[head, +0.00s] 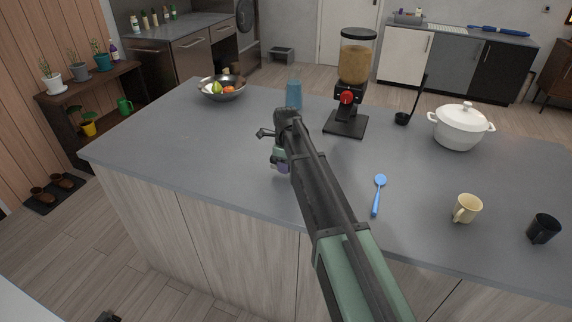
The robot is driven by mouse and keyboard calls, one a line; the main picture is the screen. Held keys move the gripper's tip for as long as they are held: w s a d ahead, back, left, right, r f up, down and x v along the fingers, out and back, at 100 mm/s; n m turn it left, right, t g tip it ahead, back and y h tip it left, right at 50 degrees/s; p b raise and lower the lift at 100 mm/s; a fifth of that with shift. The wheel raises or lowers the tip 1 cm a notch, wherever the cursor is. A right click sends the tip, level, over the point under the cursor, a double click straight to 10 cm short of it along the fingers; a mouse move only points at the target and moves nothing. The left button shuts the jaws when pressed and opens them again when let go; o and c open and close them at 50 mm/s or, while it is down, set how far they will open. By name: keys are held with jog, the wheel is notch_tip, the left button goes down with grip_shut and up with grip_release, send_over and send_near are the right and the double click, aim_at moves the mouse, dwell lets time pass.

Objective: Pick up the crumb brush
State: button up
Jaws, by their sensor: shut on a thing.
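My gripper (279,158) is low over the grey island counter, left of its middle, and my own forearm and wrist hide most of it. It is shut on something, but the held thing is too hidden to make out. I cannot pick out a crumb brush for certain anywhere in this view. A blue long-handled utensil with a rounded head (379,193) lies on the counter to the right of my arm, apart from the gripper.
On the island counter (180,150) stand a metal fruit bowl (222,89), a blue tumbler (294,94), a dispenser (351,90), a black ladle (404,117), a white pot (460,126), a cream mug (466,208) and a black mug (543,229). The counter's left part is clear.

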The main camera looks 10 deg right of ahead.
notch_tip(320, 180, up, 18)
jog(key=p, duration=1.6)
jog(key=shift+f, duration=0.25)
